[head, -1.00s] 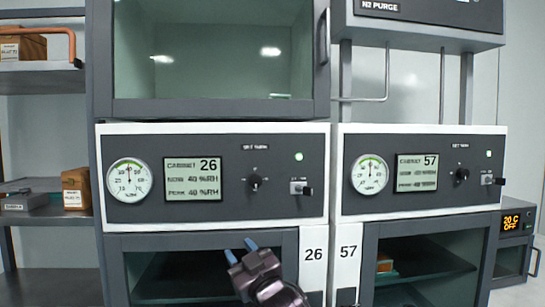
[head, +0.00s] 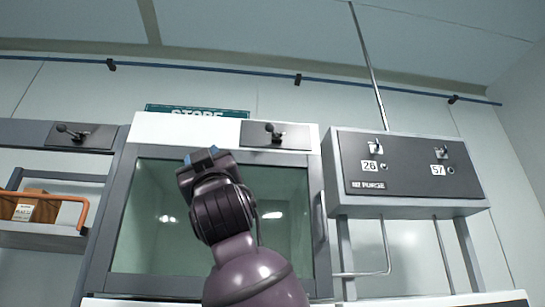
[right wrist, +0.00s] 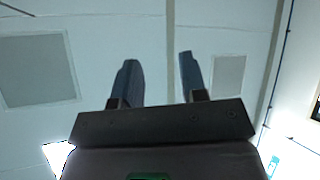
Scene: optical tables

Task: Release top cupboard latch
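The top cupboard (head: 124,215) has a greenish glass door in a grey frame and a white top edge. A latch (head: 274,134) with a dark lever on a grey plate sits on that edge, right of centre. My right gripper (head: 201,155) is raised in front of the door's upper part, left of the latch and apart from it. Its blue-tipped fingers point up. In the right wrist view the gripper (right wrist: 158,80) is open and empty, with only the ceiling beyond its fingers. My left gripper is out of view.
A second latch (head: 73,133) is on the unit at left, above a shelf (head: 42,237) with a box. A N2 purge panel (head: 408,175) with two switches juts out at right. A green store sign (head: 197,111) stands behind the cupboard top.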

